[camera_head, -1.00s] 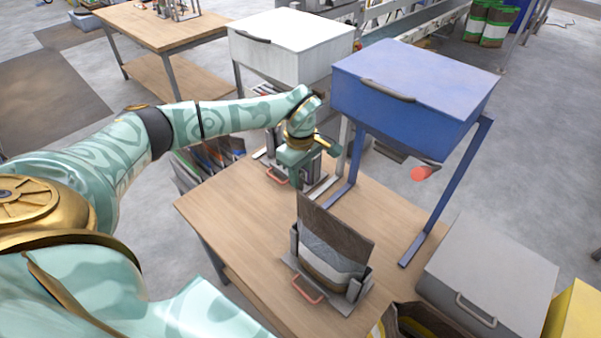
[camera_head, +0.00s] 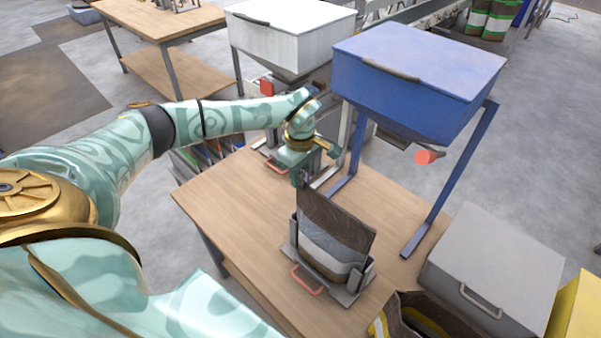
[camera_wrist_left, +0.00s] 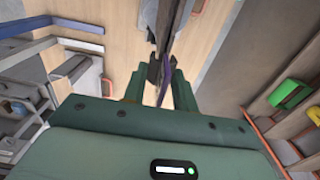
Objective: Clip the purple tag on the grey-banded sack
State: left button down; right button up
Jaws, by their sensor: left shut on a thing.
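The grey-banded sack (camera_head: 340,225) stands upright and open-topped in a metal holder on the wooden table. It is dark brown with grey and pale bands. My left gripper (camera_head: 303,178) is at the sack's upper left corner, pointing down. In the left wrist view the gripper (camera_wrist_left: 164,88) is shut on the purple tag (camera_wrist_left: 167,72), a thin strip seen nearly edge-on. The sack's dark edge (camera_wrist_left: 166,28) lies just beyond the tag there; I cannot tell whether they touch. My right gripper is not in view.
A blue hopper (camera_head: 415,75) on legs stands behind the sack, with a white hopper (camera_head: 290,35) to its left. A grey lidded box (camera_head: 485,262) and another dark sack (camera_head: 415,318) are at the lower right. The table's left part (camera_head: 235,210) is clear.

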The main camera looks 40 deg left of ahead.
pick_arm(q)
jog(key=shift+s+f, duration=0.3)
jog(key=shift+f, duration=0.2)
dwell(0.4)
jog(key=c, duration=1)
grip_release()
jog(key=shift+c, duration=0.2)
jog(key=shift+w+r, duration=0.1)
jog(key=shift+w, duration=0.15)
notch_tip(320, 180, up, 16)
jog(key=shift+r, duration=0.1)
